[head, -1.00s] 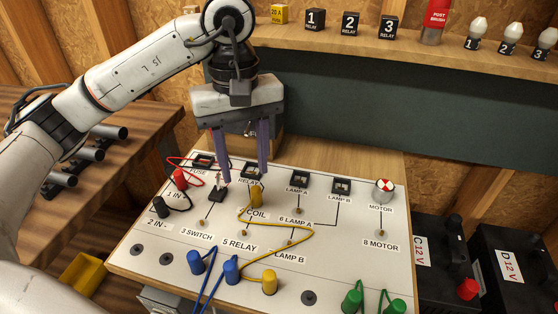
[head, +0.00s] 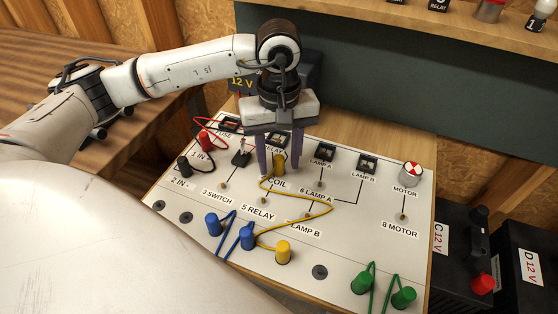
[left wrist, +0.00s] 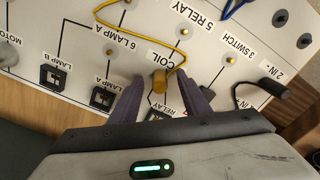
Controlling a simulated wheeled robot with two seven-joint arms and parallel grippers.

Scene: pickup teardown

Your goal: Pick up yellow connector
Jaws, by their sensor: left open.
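Two yellow connectors joined by a yellow wire are on the white circuit board (head: 330,250). One yellow connector (head: 279,163) stands at the COIL spot, and it also shows in the left wrist view (left wrist: 159,82). The other yellow connector (head: 283,252) stands near the board's front edge. My left gripper (head: 279,168) points down with its purple fingers on either side of the COIL connector. In the left wrist view my left gripper (left wrist: 162,95) is open, with gaps between the fingers and the connector. My right gripper is not in view.
Blue connectors (head: 213,225), green connectors (head: 362,283), a red connector (head: 204,140) and a black connector (head: 184,165) stand on the board with their wires. A switch (head: 241,157) is left of my gripper. Black 12 V boxes (head: 458,255) stand at the right.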

